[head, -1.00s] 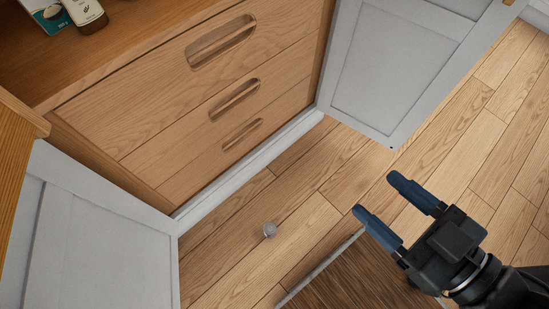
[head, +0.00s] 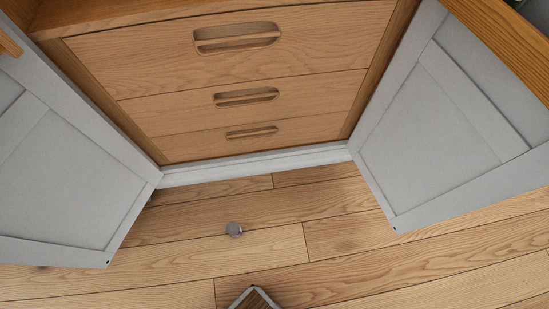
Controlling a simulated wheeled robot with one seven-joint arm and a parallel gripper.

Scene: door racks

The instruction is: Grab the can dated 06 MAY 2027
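No can with a readable date shows in the head view. A small round grey object (head: 234,229) lies on the wooden floor in front of the cabinet; it is too small to tell what it is, and no print shows on it. My gripper is out of the picture.
A cabinet with three shut wooden drawers (head: 240,98) stands ahead. Its grey left door (head: 70,170) and grey right door (head: 440,120) stand open on both sides. The floor (head: 400,255) between and before them is mostly clear. A dark-topped corner (head: 255,298) shows at the bottom edge.

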